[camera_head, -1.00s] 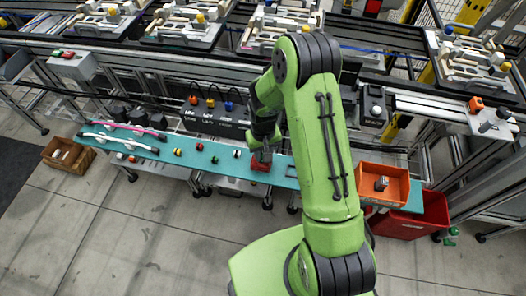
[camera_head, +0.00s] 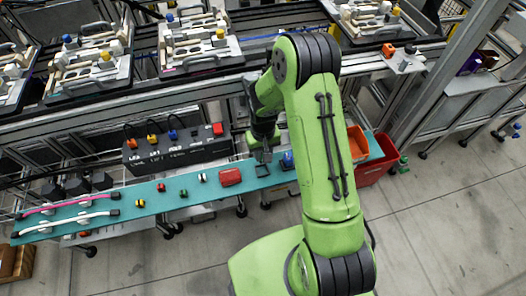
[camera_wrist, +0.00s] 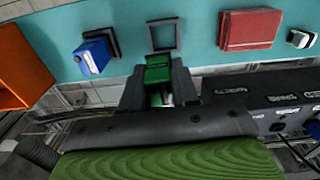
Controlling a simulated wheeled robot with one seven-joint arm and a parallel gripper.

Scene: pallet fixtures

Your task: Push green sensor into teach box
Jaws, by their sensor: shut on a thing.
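The green sensor (camera_wrist: 157,72) is held between the two dark fingers of my gripper (camera_wrist: 159,88) in the wrist view. An empty dark square holder (camera_wrist: 163,35) lies just beyond it on the teal shelf. In the head view my gripper (camera_head: 264,155) hangs over the shelf beside the square holder (camera_head: 262,170); the sensor is hard to make out there. A long black box with small labels (camera_head: 178,152) stands behind the shelf, and it also shows in the wrist view (camera_wrist: 275,98). Its labels are too small to read surely, so I cannot confirm the teach box.
A red box (camera_head: 230,177) lies left of the holder on the teal shelf (camera_head: 140,192). A blue block (camera_wrist: 92,55) is on the holder's other side. Coloured plugs (camera_head: 152,139) with cables top the black box. An orange bin (camera_head: 357,143) is at the right.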

